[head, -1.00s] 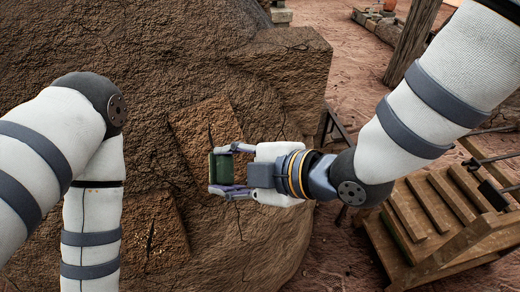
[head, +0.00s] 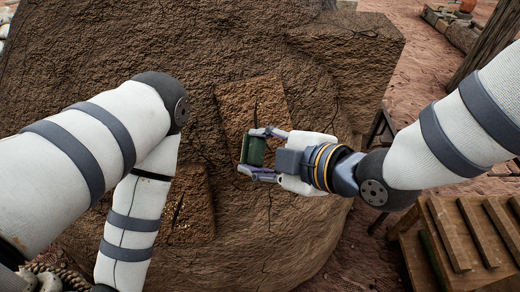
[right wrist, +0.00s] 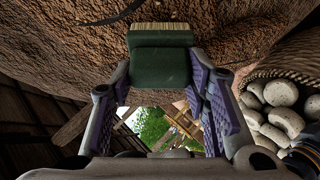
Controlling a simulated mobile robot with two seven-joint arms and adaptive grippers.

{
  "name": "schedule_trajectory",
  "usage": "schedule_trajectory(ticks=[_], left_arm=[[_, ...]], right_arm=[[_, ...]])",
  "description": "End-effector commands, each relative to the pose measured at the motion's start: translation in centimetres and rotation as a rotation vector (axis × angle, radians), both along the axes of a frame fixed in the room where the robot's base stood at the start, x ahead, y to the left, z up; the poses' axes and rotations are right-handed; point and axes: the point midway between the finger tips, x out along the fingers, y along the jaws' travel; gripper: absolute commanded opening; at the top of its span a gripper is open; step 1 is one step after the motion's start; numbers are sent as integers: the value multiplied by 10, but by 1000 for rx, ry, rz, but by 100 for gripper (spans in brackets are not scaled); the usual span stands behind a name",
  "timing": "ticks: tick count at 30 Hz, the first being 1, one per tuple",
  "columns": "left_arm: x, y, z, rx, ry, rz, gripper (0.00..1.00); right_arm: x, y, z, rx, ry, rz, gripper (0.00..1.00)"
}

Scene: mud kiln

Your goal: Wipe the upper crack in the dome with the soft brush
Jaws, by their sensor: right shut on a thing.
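The mud dome (head: 215,55) fills the middle of the head view. The upper crack (head: 256,112) is a dark line in a rough, paler square patch. My right gripper (head: 257,153) is shut on the soft brush (head: 251,149), a dark green block, just below the visible upper crack. In the right wrist view the brush (right wrist: 160,65) sits between both fingers, pale bristles (right wrist: 160,35) toward the dome wall. I cannot tell whether they touch it. My left gripper is out of view.
A slatted wooden stand (head: 455,235) is at the lower right. A wooden post (head: 485,50) rises at the upper right. A woven basket (right wrist: 285,58) of pale lumps shows in the right wrist view. My left arm crosses in front of the dome's left side.

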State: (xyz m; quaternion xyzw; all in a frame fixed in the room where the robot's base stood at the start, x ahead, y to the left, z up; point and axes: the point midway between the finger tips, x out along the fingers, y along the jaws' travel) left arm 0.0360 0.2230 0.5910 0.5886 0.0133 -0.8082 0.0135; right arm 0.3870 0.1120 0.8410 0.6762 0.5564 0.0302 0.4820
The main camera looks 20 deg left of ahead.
Motion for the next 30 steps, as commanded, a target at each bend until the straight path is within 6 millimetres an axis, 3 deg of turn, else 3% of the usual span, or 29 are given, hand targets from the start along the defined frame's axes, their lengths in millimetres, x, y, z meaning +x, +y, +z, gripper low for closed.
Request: schedule_trajectory(ticks=[30], left_arm=[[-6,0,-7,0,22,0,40]], right_arm=[[10,9,-13,-1,2,1,20]])
